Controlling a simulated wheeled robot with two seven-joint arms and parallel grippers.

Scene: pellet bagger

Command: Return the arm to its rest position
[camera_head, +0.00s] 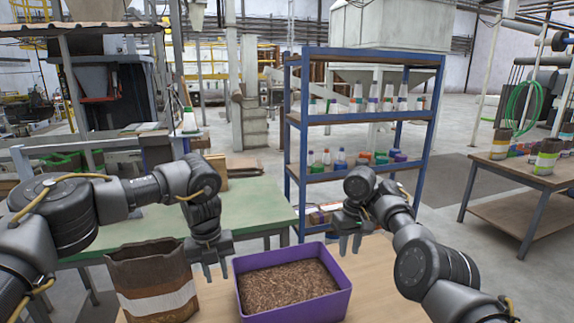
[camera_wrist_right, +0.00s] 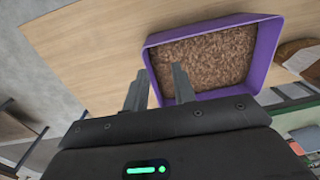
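My left gripper (camera_head: 216,270) hangs between the brown paper bag and the purple bin in the head view. Its fingers point down, with a gap between them, and nothing shows in it. My right gripper (camera_head: 350,246) is above the far right corner of the purple bin. In the right wrist view its two fingers (camera_wrist_right: 158,90) are apart with nothing between them. The purple bin (camera_head: 294,313) holds brown pellets (camera_head: 285,284) and sits on the wooden table; it also shows in the wrist view (camera_wrist_right: 268,55). The brown bag (camera_head: 150,280) with a white band stands upright and open, left of the bin.
The wooden table (camera_head: 375,290) has clear room right of the bin. A green bench (camera_head: 250,205) stands behind. A blue shelf (camera_head: 430,120) with bottles stands at the back. A side table (camera_head: 515,170) with bags is at the right.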

